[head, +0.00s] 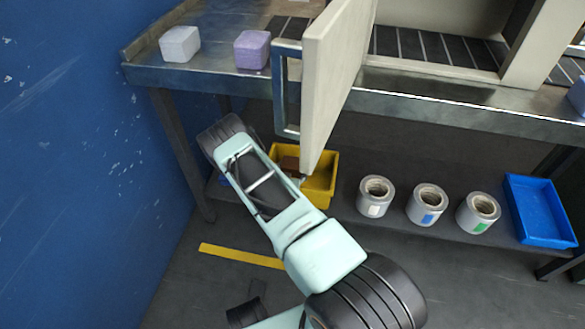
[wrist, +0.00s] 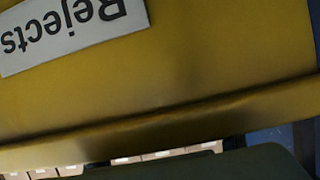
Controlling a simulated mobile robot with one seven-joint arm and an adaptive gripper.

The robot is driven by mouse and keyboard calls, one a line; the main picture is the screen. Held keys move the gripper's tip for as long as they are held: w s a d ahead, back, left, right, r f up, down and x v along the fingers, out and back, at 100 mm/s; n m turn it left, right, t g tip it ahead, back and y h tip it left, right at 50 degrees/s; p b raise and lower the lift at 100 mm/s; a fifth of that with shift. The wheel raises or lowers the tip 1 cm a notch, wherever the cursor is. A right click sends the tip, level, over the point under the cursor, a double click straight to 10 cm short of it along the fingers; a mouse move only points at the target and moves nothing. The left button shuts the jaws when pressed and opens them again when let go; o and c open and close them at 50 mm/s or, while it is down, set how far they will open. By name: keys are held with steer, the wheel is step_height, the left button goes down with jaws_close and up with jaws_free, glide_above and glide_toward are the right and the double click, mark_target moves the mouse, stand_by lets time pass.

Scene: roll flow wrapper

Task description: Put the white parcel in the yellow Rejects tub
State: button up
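The white parcel (head: 180,45) sits on the left end of the metal table in the head view, apart from my arm. The yellow Rejects tub (head: 318,190) stands on the lower shelf, partly hidden by my arm and an open door. Something brown shows inside it. In the wrist view the yellow tub wall (wrist: 200,65) fills most of the picture close up, with its Rejects label (wrist: 70,30) upside down. My gripper is hidden in the head view. A dark shape at the bottom of the wrist view may be part of it, but its fingers cannot be made out.
A purple parcel (head: 252,50) sits right of the white one. The cream door (head: 335,80) hangs open in front of the table. Three film rolls (head: 428,204) and a blue tray (head: 540,211) stand right of the tub. A blue wall (head: 65,150) borders the left.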

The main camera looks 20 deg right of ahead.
steer(key=o, duration=0.4)
steer(key=shift+s+a+f, duration=0.15)
steer(key=shift+s+f, duration=0.15)
steer(key=shift+f, duration=0.25)
steer(key=shift+s+a+f, duration=0.1)
steer(key=shift+s+f, duration=0.2)
steer(key=shift+f, duration=0.2)
steer(key=shift+c, duration=0.2)
steer(key=shift+r, duration=0.4)
steer(key=r+p+v, duration=0.1)
steer(key=p+v, duration=0.3)
steer(key=v, duration=0.7)
steer(key=shift+r, duration=0.3)
steer(key=shift+a+r+p, duration=0.1)
steer(key=shift+a+p, duration=0.05)
steer(key=shift+p, duration=0.15)
